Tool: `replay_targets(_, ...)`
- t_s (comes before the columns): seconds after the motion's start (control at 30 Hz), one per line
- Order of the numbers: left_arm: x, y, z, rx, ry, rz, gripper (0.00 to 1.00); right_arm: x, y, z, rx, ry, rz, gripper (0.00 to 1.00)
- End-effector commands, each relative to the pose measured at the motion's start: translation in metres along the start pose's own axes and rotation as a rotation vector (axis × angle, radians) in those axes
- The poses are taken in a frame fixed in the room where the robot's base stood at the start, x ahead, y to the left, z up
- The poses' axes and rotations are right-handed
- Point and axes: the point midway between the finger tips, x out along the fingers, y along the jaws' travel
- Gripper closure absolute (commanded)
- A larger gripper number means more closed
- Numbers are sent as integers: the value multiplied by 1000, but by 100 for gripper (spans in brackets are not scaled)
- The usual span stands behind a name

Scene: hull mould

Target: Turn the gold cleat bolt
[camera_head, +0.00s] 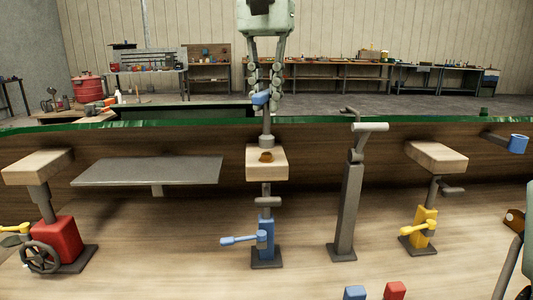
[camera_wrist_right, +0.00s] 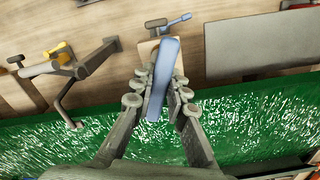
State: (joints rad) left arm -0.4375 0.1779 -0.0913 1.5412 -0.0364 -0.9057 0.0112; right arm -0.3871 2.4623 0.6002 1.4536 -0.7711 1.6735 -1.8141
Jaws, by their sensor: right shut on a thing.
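My right gripper (camera_head: 264,97) comes down from the top middle in the head view, its two fingers shut on a blue handle (camera_head: 260,98). The handle also shows between the fingers (camera_wrist_right: 162,90) in the right wrist view (camera_wrist_right: 162,70). Below it, a grey upright shaft (camera_head: 267,122) runs down to a grey collar (camera_head: 266,141) at the back of a pale wooden block (camera_head: 256,172). A small gold bolt (camera_head: 265,157) sits on this block, just in front of the collar and apart from the gripper.
The block tops a blue jack (camera_head: 265,236) with a side lever. A grey plate (camera_head: 150,172), a red jack (camera_head: 57,238), a grey post (camera_head: 346,212) and a yellow jack (camera_head: 424,228) stand around it. A green rim (camera_head: 160,124) runs behind. Workbenches line the far wall.

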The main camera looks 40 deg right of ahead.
Motion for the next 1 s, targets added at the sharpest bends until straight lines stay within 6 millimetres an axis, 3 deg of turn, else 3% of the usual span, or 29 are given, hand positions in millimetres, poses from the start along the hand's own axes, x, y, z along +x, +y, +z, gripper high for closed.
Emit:
replay_targets(0.5,0,0,0,0,0,0,100,-25,0,0,-1,2,-2,100)
replay_targets(1.0,0,0,0,0,1,0,100,-27,0,0,-1,1,-1,100)
